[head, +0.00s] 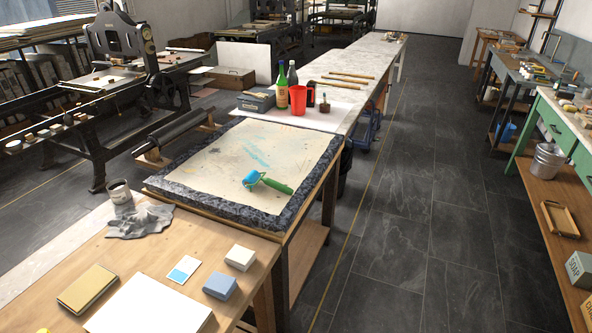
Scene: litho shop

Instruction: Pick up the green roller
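In the head view the roller (276,186) has a green handle and a blue cylinder. It lies on a cream, paint-stained sheet (215,165) on top of a dark speckled slab (185,205). The roller is near the slab's front right part, with its handle pointing right. Nothing covers it. My gripper is not in view.
A can (119,192), rag (141,221) and boxes (240,257) lie on the front table. The tiled aisle (400,240) is clear.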

